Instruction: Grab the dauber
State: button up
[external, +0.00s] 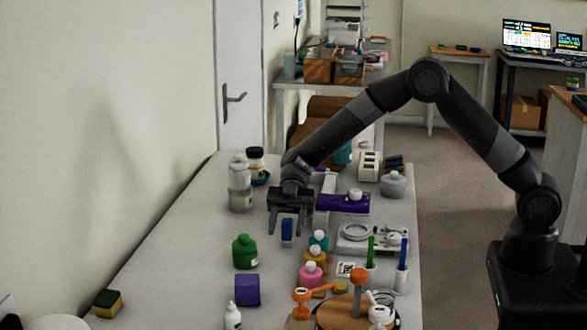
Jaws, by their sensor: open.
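My gripper (287,232) is open and points down over the middle of the table, with its two fingers apart. No object is clearly recognizable as the dauber. An upright piece with an orange top and a brown stem (358,292) stands on a round wooden board (335,316) at the front right, well away from my gripper; it may be the dauber, but I cannot be sure.
Green bottle (245,252) and purple block (247,290) stand in front of my gripper. Small teal, amber and pink bottles (311,275) stand to the right, near upright green and blue pens (403,254). Clear jars (240,185) stand behind left. The table's left front is mostly free.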

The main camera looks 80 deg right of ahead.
jog(key=shift+a+f, duration=0.1)
jog(key=shift+a, duration=0.15)
jog(key=shift+c, duration=0.4)
grip_shut()
